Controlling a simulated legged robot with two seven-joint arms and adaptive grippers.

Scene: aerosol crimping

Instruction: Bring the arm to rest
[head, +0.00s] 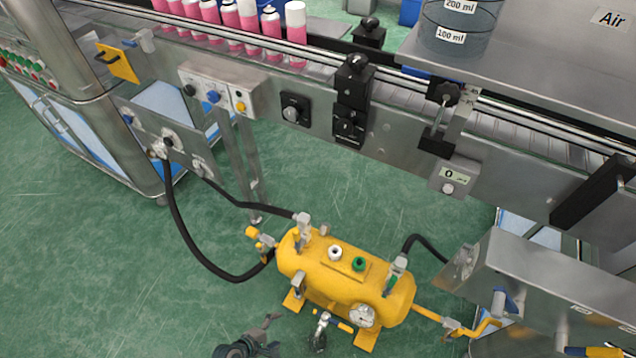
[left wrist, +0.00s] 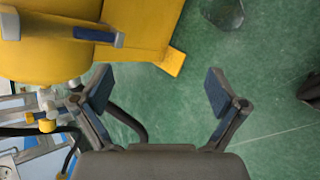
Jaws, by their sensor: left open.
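My left gripper (head: 270,336) shows at the bottom edge of the head view, just left of the yellow air tank (head: 340,275). In the left wrist view the same gripper (left wrist: 158,92) has its two blue-padded fingers spread wide. Only green floor and a piece of black hose show between them, and it holds nothing. The yellow tank (left wrist: 50,58) fills the upper left of the wrist view, beyond the left finger. Most of the left arm is out of the picture. My right gripper is in neither view.
Black hoses (head: 185,235) run from the steel machine to the tank. A conveyor (head: 400,95) with pink and white cans (head: 248,20) crosses the top. A steel cabinet (head: 540,285) stands at lower right. Green floor (head: 110,270) is open at lower left.

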